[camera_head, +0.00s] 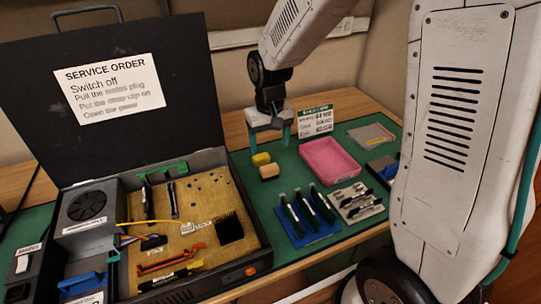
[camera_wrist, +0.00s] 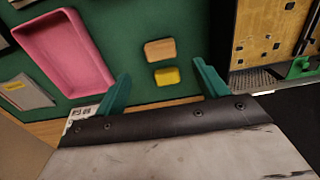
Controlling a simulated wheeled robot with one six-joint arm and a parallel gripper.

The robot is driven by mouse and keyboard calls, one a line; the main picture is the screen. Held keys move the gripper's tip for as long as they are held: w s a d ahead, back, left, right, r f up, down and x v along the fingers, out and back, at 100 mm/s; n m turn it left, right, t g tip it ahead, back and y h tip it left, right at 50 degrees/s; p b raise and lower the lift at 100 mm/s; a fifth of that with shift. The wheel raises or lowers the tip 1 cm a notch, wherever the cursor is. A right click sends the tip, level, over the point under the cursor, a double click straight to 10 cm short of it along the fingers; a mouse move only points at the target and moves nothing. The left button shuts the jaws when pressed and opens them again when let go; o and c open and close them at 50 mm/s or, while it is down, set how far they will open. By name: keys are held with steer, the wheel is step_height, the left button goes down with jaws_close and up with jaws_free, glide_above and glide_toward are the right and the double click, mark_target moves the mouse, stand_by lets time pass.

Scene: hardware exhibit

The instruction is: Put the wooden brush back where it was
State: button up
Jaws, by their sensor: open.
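A small tan wooden block, which looks like the wooden brush (camera_head: 269,171), lies on the green mat beside the open case. It also shows in the wrist view (camera_wrist: 160,50); its bristles cannot be made out. A yellow block (camera_head: 261,159) lies close behind it, and in the wrist view the yellow block (camera_wrist: 167,76) is the nearer of the two. My gripper (camera_head: 268,142) is open and empty above the mat, behind both blocks. In the wrist view its green fingers (camera_wrist: 162,72) are spread on either side of the yellow block.
The open black case (camera_head: 262,268) with a circuit board stands at left. A pink tray (camera_head: 331,158) and a sign (camera_head: 316,119) are to the right.

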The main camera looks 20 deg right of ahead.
steer(key=s+d+r, duration=0.2)
steer(key=s+r, duration=1.1)
steer(key=s+d+r+t, duration=0.1)
steer(key=s+r, duration=0.1)
steer(key=s, duration=1)
steer(key=shift+s+d+r, duration=0.15)
steer(key=shift+s+r, duration=0.05)
steer(key=shift+s, duration=0.2)
